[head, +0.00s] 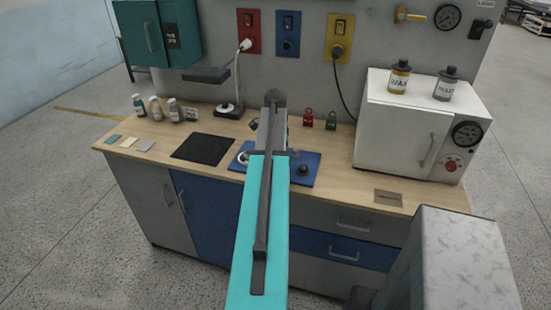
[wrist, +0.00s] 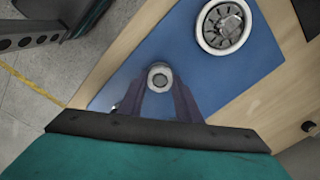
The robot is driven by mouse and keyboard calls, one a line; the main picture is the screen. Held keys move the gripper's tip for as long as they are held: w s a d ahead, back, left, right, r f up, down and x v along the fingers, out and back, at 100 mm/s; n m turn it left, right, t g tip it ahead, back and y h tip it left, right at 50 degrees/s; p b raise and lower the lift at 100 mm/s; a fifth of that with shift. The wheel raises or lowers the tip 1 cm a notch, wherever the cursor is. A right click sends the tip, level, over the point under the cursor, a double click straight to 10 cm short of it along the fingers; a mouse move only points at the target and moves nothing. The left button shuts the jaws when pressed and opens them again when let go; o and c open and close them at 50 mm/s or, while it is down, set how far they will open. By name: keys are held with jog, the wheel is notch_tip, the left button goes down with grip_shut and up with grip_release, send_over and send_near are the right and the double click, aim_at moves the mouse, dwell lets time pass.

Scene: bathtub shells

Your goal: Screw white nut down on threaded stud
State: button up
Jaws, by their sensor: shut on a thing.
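My gripper (wrist: 160,88) points down over the blue mat and is shut on a small round pale ring with a grey centre, which I take to be the white nut (wrist: 160,69). The nut sits between the fingertips in the wrist view. The threaded stud cannot be told apart there; the grey centre may be its end. In the head view my arm hides the fingertips and the nut. A larger white ring with a dark slotted centre (wrist: 203,34) lies apart from the gripper on the mat.
The blue mat (head: 314,161) lies on the wooden worktop. A black knob (head: 303,169) stands at its right, a black pad (head: 203,149) lies left. A white oven (head: 400,130) stands right; small bottles (head: 157,108) are at the back left. Red (head: 308,119) and green (head: 331,121) items stand behind.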

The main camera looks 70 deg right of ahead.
jog(key=m+p, duration=0.1)
jog(key=m, duration=0.5)
jog(key=shift+m+p, duration=0.6)
jog(key=shift+m, duration=2.2)
jog(key=o, duration=1.2)
jog(key=shift+c, duration=0.7)
jog(key=n+p, duration=0.1)
jog(key=n, duration=0.5)
jog(key=shift+n, duration=0.3)
jog(key=shift+n+p, duration=0.4)
jog(key=shift+n, duration=2.9)
